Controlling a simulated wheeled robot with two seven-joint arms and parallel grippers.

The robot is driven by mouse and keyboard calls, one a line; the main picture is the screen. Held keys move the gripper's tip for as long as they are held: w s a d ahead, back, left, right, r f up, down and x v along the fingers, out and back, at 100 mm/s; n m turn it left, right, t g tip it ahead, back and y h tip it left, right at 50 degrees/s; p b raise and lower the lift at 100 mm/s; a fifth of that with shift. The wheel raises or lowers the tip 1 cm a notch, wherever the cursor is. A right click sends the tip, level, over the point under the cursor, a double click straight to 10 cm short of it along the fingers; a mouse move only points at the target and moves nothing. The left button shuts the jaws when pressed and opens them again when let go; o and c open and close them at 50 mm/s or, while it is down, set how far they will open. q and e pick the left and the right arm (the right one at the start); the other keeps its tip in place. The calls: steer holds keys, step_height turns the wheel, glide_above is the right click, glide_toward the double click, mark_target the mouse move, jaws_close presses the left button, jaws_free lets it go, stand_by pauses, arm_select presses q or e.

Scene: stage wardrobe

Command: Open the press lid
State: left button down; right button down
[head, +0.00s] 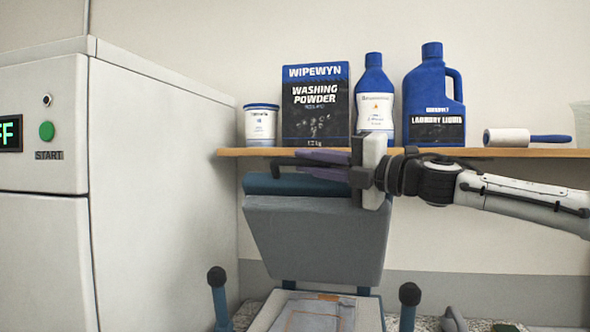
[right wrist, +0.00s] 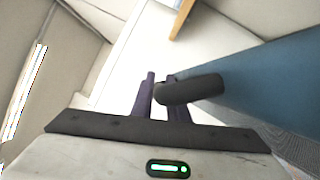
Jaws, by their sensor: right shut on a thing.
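The press lid (head: 315,240) is grey with a blue back, and stands raised, steeply tilted, above the press's lower board (head: 265,318). The lid's dark handle (head: 284,169) runs along its top edge, and in the right wrist view its rounded black end (right wrist: 190,90) lies at the fingers beside the blue of the lid (right wrist: 270,75). My right gripper (head: 325,165), with purple fingers, is shut on the handle; its fingers also show in the right wrist view (right wrist: 162,98). The arm hides the handle's right part. My left gripper is out of view.
A wooden shelf (head: 530,153) just behind holds a tub (head: 261,124), a washing powder box (head: 316,105), blue-capped bottles (head: 375,105) and a lint roller (head: 527,138). A white machine (head: 160,180) stands at left. Two black-knobbed blue posts (head: 409,300) flank the board.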

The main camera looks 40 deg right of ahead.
mark_target(327, 164)
steer(key=shift+r, duration=0.1)
steer(key=c, duration=1.7)
jaws_free()
